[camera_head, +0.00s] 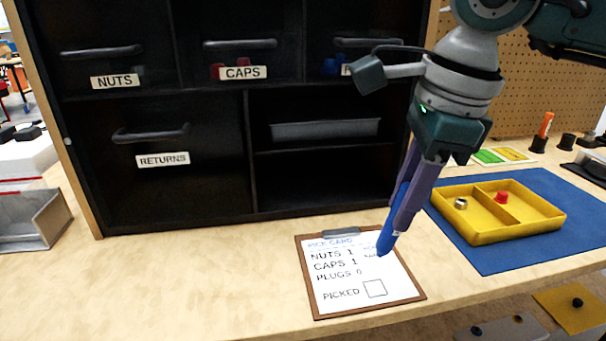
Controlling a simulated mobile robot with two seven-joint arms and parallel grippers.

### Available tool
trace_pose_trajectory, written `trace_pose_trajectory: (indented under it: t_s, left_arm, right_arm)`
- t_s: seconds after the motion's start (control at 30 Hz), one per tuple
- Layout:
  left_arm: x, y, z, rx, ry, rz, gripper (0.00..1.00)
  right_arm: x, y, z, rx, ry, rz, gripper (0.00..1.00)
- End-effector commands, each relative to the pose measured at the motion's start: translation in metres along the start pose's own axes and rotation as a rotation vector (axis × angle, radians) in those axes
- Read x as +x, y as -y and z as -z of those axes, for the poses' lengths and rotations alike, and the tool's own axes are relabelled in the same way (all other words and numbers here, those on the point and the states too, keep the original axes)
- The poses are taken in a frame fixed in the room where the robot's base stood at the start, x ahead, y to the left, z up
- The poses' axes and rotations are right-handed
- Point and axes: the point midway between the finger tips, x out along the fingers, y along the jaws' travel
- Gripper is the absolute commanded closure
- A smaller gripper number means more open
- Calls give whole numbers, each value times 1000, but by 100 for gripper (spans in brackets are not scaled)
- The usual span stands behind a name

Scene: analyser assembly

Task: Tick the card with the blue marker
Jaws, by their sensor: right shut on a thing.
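The pick card (338,279) is a white sheet on a brown clipboard lying on the bench. It reads NUTS 1, CAPS 1, PLUGS 0, and PICKED beside a box (374,289) that looks empty. My right gripper (407,200) comes down from the upper right and is shut on the blue marker (386,240). The marker slants down to the left, its lower end over the card's right edge, above and right of the box. I cannot tell whether it touches the paper. Part of the card's upper right print is hidden behind it. My left gripper is not in view.
A yellow tray (482,230) on a blue mat (566,251) holds a metal nut (461,203) and a red cap (501,197) in separate compartments. A black cabinet (217,190) with labelled drawers stands behind the card. The bench left of the card is clear.

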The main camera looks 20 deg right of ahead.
Motion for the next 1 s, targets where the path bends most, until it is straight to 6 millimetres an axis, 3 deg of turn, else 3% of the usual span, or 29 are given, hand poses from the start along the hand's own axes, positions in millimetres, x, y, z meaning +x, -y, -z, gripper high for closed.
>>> trace_pose_trajectory:
  t_s: [0.6, 1.0]
  left_arm:
    - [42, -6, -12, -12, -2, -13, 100]
    - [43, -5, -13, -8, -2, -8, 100]
  right_arm:
    - [56, -8, 8, -1, 0, 0, 100]
    - [57, -8, 8, -1, 1, 1, 100]
